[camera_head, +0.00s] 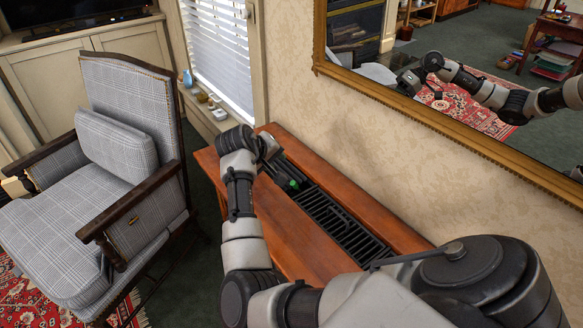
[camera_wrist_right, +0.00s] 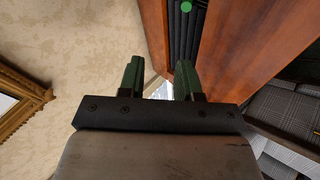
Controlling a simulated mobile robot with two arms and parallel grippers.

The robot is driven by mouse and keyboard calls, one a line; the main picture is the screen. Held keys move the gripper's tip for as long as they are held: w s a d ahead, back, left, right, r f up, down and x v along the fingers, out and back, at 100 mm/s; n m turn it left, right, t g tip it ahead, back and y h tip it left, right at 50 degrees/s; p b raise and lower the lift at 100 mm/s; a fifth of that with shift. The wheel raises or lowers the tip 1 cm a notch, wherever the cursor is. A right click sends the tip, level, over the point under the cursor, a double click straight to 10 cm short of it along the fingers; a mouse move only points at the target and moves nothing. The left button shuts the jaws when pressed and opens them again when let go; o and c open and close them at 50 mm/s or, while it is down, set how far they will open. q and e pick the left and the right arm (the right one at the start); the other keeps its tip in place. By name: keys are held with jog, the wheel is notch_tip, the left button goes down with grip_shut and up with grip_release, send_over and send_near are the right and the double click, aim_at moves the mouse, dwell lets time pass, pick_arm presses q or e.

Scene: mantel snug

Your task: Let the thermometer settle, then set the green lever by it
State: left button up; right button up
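A small green knob (camera_head: 293,184), apparently the end of the green lever, shows beside the black grille in the wooden top. It also shows as a green disc (camera_wrist_right: 186,7) at the top edge of the right wrist view. My right gripper (camera_head: 272,156) is over the far end of the wooden top, close to the knob. In the right wrist view its two dark green fingers (camera_wrist_right: 160,76) are apart with nothing between them; the knob lies beyond them, not between them. I cannot make out the thermometer in either view. My left gripper is not in view.
The long wooden unit (camera_head: 284,231) with the black grille (camera_head: 345,223) runs along the wall. A gold-framed mirror (camera_head: 430,118) hangs above it and reflects my arm. A checked armchair (camera_head: 140,105) stands to the left. Small items (camera_head: 212,103) sit on the window sill.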

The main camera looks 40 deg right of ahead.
jog(key=b, duration=0.7)
send_near(291, 183)
jog(key=shift+f, duration=0.1)
jog(key=b+x, duration=0.1)
jog(key=x, duration=0.8)
jog(key=shift+d, duration=0.1)
jog(key=shift+d+f, duration=0.3)
jog(key=shift+f, duration=0.05)
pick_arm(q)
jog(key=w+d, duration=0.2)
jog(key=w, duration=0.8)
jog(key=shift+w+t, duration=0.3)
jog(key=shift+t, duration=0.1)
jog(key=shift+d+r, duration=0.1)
pick_arm(e)
grip_shut()
